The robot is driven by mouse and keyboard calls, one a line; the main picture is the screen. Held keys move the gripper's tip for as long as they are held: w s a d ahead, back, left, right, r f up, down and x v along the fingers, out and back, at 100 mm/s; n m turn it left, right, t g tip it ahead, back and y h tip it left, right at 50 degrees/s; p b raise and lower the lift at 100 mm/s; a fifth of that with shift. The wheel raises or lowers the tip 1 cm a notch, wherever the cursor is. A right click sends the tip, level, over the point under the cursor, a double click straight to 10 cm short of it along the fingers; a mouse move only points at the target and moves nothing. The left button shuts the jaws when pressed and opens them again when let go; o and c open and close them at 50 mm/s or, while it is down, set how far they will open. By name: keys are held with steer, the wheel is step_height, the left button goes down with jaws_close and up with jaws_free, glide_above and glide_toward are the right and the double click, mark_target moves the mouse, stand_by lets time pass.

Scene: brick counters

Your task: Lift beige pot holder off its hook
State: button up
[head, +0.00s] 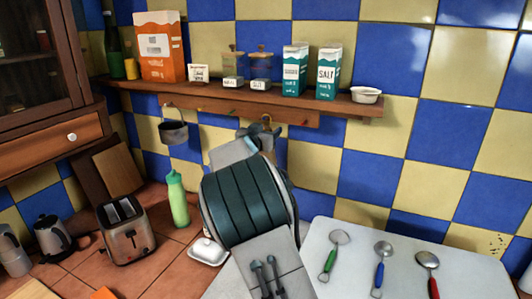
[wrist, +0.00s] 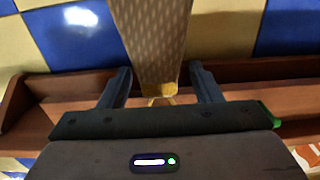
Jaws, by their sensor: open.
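The beige pot holder (wrist: 150,35) hangs from a yellow hook (wrist: 158,96) on the wooden shelf rail, seen close up in the wrist view. Its narrow end is between the two dark fingers of my gripper (wrist: 158,72), with a gap on each side. The gripper is open and no finger is visibly pressed on the cloth. In the head view my gripper (head: 262,132) is at the rail below the shelf. My arm hides most of the pot holder there.
The wooden shelf (head: 230,91) above the rail carries cartons, jars and a white bowl (head: 365,95). A small dark pot (head: 173,132) hangs left of my gripper. Below are a green bottle (head: 177,199), a toaster (head: 126,232) and several utensils on a white surface (head: 320,240).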

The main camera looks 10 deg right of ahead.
jaws_close()
steer(key=shift+r, duration=0.1)
steer(key=shift+r, duration=0.6)
steer(key=b+v, duration=0.4)
steer(key=v, duration=1.4)
